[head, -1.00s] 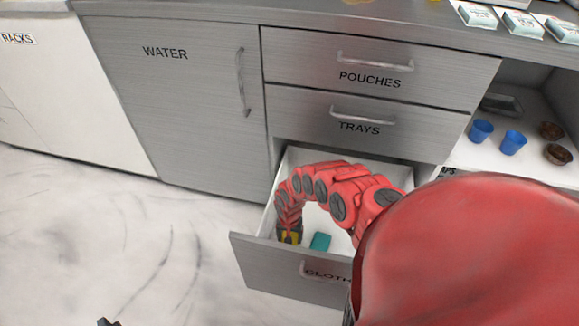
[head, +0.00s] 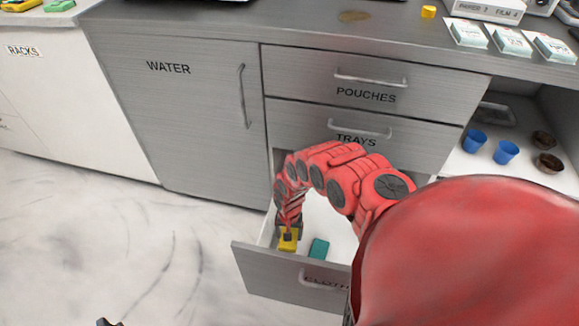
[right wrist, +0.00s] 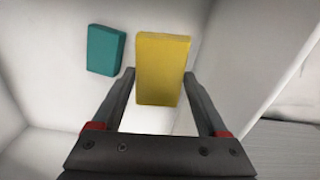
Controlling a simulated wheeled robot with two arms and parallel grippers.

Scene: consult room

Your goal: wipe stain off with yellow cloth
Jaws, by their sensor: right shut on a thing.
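The yellow cloth (head: 287,243) is a small block-shaped piece inside the open drawer marked CLOTHS. My right gripper (head: 289,231) reaches down into the drawer and is shut on it. In the right wrist view the yellow cloth (right wrist: 163,62) sits between the two fingers (right wrist: 158,90) and extends beyond their tips. A brown stain (head: 354,16) lies on the grey countertop at the top of the head view. A small dark tip of my left gripper (head: 105,322) shows at the bottom edge; its opening cannot be seen.
A teal cloth (head: 318,249) lies in the drawer (head: 255,268) beside the yellow one; it also shows in the wrist view (right wrist: 105,50). Closed drawers and the countertop edge are above. Blue cups (head: 506,152) stand on the right shelf.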

